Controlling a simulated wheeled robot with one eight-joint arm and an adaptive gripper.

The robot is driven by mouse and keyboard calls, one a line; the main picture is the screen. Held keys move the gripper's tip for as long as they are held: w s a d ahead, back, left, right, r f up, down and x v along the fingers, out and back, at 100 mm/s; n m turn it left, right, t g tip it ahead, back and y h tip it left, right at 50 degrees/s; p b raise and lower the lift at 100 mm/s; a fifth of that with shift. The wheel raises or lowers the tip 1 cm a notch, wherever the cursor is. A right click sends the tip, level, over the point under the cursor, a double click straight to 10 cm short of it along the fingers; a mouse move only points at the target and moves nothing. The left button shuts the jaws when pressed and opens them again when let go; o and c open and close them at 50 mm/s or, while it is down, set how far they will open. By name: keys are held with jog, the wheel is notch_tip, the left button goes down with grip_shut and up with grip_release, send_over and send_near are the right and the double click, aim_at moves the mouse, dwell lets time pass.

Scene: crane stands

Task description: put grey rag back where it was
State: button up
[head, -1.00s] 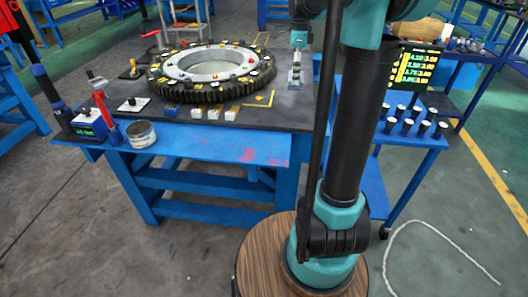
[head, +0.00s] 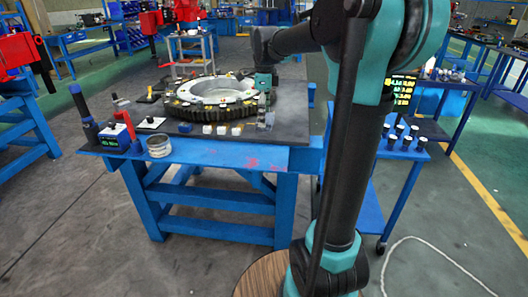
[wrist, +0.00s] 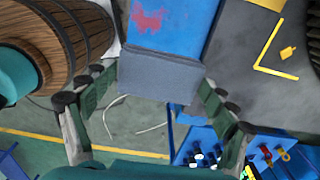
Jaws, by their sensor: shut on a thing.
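In the wrist view my gripper (wrist: 158,82) has its two fingers on either side of the grey rag (wrist: 158,76), a flat blue-grey piece. The fingertips press on its left and right edges. The rag is seen against the blue front edge of the worktable (wrist: 180,18), and a gap between rag and table cannot be judged. In the head view my gripper (head: 265,106) points down over the dark tabletop, just right of the ring gear. The rag cannot be made out clearly there.
The ring gear (head: 205,110) with small parts fills the table's middle. Several white blocks (head: 222,130) lie along the front. A tin (head: 159,146) and a green-display box (head: 115,137) stand at front left. A blue cart (head: 410,148) with capped cylinders stands right. A white cable lies on the floor.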

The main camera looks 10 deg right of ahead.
notch_tip(320, 180, down, 14)
jog(key=shift+r, duration=0.1)
dwell(0.4)
jog(key=o, duration=1.1)
jog(key=shift+c, duration=0.2)
notch_tip(320, 180, up, 12)
jog(key=shift+f, duration=0.15)
jog(key=s+d+f+n+t, duration=0.2)
jog(key=s+f+n, duration=0.7)
jog(key=s+n, duration=0.1)
jog(key=s+d+f+n+t, duration=0.2)
jog(key=s+f+n, duration=0.8)
jog(key=s+n, duration=0.1)
jog(key=shift+s+d+f+n, duration=0.2)
jog(key=shift+s+n, duration=0.1)
jog(key=shift+s, duration=0.2)
